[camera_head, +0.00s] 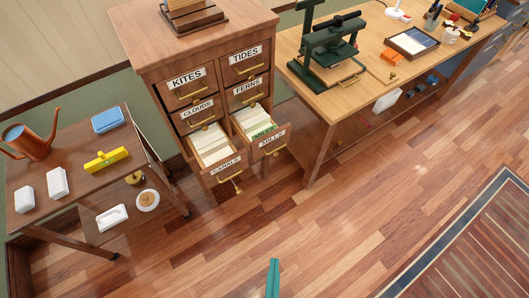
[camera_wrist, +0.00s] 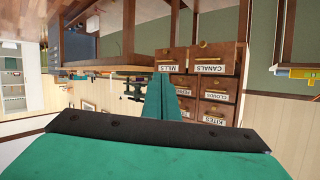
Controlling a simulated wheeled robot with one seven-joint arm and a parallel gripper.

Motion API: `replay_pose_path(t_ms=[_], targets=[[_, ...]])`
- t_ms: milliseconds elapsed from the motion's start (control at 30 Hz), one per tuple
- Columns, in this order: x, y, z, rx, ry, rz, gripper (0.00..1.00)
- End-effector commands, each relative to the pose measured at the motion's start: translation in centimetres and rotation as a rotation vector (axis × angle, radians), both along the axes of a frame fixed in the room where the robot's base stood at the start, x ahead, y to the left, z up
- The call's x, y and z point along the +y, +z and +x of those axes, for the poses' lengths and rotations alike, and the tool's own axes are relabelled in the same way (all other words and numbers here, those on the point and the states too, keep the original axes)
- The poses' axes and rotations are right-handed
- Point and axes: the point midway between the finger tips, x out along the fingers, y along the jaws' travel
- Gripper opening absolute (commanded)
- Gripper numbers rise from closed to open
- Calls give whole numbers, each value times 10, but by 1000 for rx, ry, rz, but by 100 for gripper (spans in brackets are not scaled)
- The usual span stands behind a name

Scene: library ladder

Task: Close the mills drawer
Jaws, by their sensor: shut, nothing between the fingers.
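A brown wooden card cabinet (camera_head: 150,40) stands at upper centre in the head view. Its mills drawer (camera_head: 272,141), bottom right, is pulled out and shows cards and a green tab inside. The canals drawer (camera_head: 226,170) beside it on the left is also pulled out. In the wrist view the cabinet appears upside down, with the mills drawer (camera_wrist: 171,57) near the canals drawer (camera_wrist: 206,58). My teal gripper (camera_head: 273,264) is low in the head view, apart from the drawers, on their near side. Its fingers (camera_wrist: 160,85) are together and empty in the wrist view.
A low side table (camera_head: 60,178) with a copper watering can (camera_head: 32,142) and small boxes stands left of the cabinet. A workbench (camera_head: 345,95) with a green press (camera_head: 325,45) stands to the right. The wooden floor before the drawers is clear. A striped rug (camera_head: 470,250) lies lower right.

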Motion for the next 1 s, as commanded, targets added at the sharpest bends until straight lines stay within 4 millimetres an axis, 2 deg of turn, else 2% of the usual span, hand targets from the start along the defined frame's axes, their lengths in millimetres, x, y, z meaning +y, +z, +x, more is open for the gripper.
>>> replay_pose_path(t_ms=[33, 200, 300, 400, 500, 633, 733, 900, 1000], targets=[[-7, -24, 9, 31, -28, 46, 0], [-21, -108, 37, 161, -102, 250, 0], [-23, -147, 59, 222, -128, 385, 0], [-23, -177, 84, 271, -137, 525, 0], [-20, -198, 113, 305, -128, 675, 0], [-15, -207, 156, 322, -87, 873, 0], [-13, -200, 193, 314, -32, 1026, 0], [-16, -164, 251, 260, 103, 1255, 0], [-21, -139, 275, 219, 183, 1352, 0]])
